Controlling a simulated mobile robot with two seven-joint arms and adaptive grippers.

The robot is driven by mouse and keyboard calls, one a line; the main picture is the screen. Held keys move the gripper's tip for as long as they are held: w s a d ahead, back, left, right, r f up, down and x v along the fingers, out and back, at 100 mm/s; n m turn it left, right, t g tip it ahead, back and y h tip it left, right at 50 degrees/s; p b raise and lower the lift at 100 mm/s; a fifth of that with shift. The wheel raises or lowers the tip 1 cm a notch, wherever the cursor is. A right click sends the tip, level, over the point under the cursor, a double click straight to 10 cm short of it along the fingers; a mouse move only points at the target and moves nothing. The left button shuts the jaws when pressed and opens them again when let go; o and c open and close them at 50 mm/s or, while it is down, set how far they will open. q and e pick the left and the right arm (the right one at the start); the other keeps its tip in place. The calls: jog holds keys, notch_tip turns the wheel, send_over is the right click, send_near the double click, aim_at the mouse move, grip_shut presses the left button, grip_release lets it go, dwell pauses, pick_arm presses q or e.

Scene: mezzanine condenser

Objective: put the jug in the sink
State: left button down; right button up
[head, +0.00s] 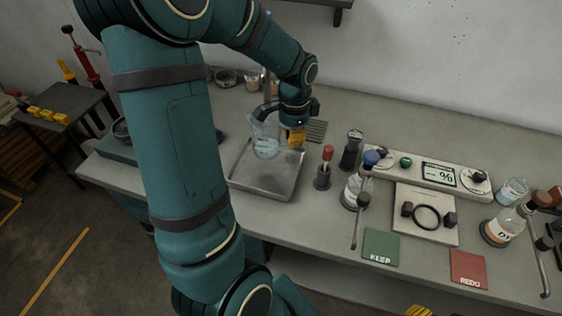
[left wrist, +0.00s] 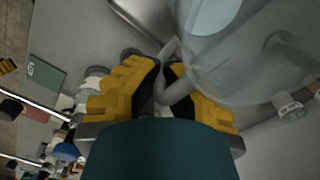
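The jug (head: 265,139) is clear, with a handle and a pale blue tint inside. It is above the back part of the grey metal sink (head: 262,191); I cannot tell whether it touches the basin floor. My left gripper (head: 295,138) is shut on the jug's handle from the right. In the left wrist view, the yellow fingers (left wrist: 165,80) close around the handle, and the jug body (left wrist: 237,65) fills the upper right. A yellow and black part (head: 418,311) at the head view's bottom edge looks like my right gripper, mostly cut off.
A ribbed drain plate (head: 316,131) lies behind the sink. A red-topped bottle (head: 324,168), a dark bottle (head: 351,150) and a blue-capped bottle (head: 357,186) stand close on its right. A scale panel (head: 425,172) and the KEEP mat (head: 381,247) are farther right.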

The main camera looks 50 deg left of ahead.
pick_arm(q)
notch_tip(320, 180, down, 4)
jog(key=shift+r+b, duration=0.1)
jog(key=shift+b, duration=0.2)
jog(key=shift+f+b, duration=0.3)
jog(key=shift+f, duration=1.7)
jog(key=shift+f, duration=0.1)
jog(key=c, duration=1.1)
grip_release()
jog(key=shift+c, duration=0.2)
jog(key=shift+r, duration=0.4)
notch_tip(320, 180, up, 12)
jog(key=shift+f+p, duration=0.25)
jog(key=shift+p, duration=0.8)
